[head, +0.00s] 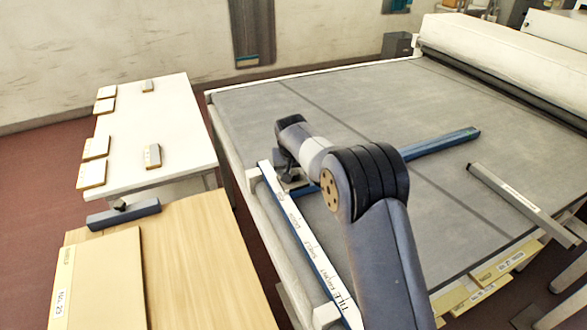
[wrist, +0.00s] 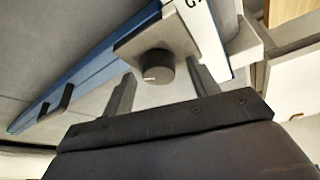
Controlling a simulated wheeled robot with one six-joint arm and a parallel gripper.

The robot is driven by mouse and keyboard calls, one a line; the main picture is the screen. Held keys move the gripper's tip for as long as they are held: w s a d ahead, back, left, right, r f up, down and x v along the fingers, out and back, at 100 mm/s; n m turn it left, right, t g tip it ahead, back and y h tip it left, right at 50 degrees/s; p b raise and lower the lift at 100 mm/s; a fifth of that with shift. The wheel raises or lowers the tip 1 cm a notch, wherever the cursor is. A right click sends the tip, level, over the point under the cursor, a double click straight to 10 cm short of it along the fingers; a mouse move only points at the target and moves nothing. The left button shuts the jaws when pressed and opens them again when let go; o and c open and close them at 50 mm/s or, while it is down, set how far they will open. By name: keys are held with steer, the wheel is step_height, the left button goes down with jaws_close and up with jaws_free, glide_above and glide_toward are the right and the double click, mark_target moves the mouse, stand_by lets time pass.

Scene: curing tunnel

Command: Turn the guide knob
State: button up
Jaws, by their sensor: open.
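The guide knob (wrist: 157,66) is a dark round knob with a pale mark on its face, on a grey plate (wrist: 178,37) fixed to the blue guide bar (wrist: 92,73). My gripper (wrist: 161,70) is open in the wrist view. Its two fingers stand apart, one on each side of the knob; I cannot tell whether either touches it. In the head view my gripper (head: 289,172) is low over the belt's left edge, at the near end of the blue guide bar (head: 440,145). My arm hides the knob there.
The grey belt (head: 300,110) fills the middle. A white lettered rail (head: 308,245) runs along its near left edge. A second bar (head: 518,203) lies at the right. A white table with small blocks (head: 150,120) and a wooden table (head: 190,270) stand left.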

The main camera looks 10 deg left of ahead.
steer(key=shift+f, duration=0.1)
steer(key=shift+c, duration=0.6)
steer(key=c, duration=0.9)
